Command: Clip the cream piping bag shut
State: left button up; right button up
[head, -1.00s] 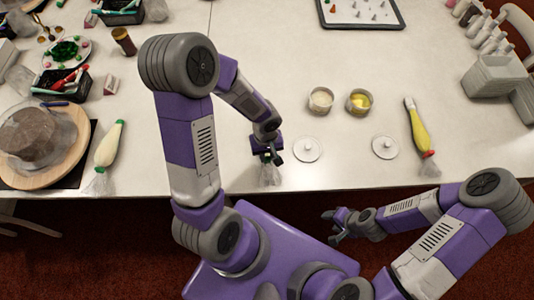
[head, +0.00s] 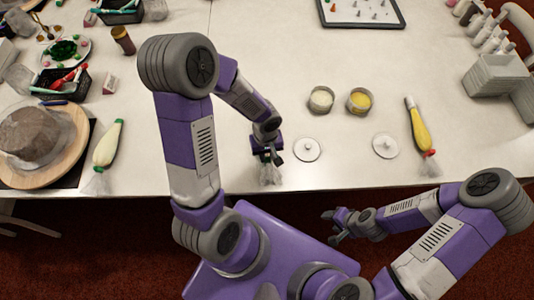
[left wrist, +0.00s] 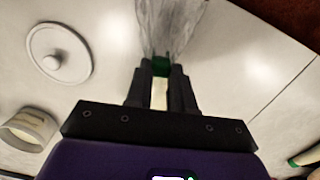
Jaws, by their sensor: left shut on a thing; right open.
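My left gripper (head: 268,157) is low at the table's front edge, its fingers shut on a small green clip (left wrist: 161,63). Clear crumpled plastic (left wrist: 170,28) of a bag's tail spreads out beyond the clip; the tail also shows in the head view (head: 269,176). A cream-coloured strip shows between the fingers; the rest of that bag is hidden by my gripper and arm. Another pale cream bag (head: 108,145) with a green end lies at the left. A yellow bag (head: 418,128) with a red clip (head: 428,154) lies at the right. My right gripper (head: 331,225) is open and empty, off the table.
Two small tubs, one pale (head: 321,99) and one yellow (head: 360,101), stand mid-table near two white lids (head: 307,149) (head: 386,146). A cake (head: 30,134) stands on a wooden turntable (head: 68,165) at far left. The table between lids and yellow bag is clear.

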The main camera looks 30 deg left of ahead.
pick_arm(q)
jog(key=shift+f+b, duration=0.45)
jog(key=shift+b, duration=0.1)
dwell(0.4)
jog(key=o, duration=0.9)
jog(key=shift+o, duration=0.2)
jog(key=shift+r, duration=0.15)
jog(key=shift+r+p, duration=2.35)
jog(key=shift+r, duration=0.6)
jog(key=shift+s+f, duration=0.1)
jog(key=shift+f, duration=0.05)
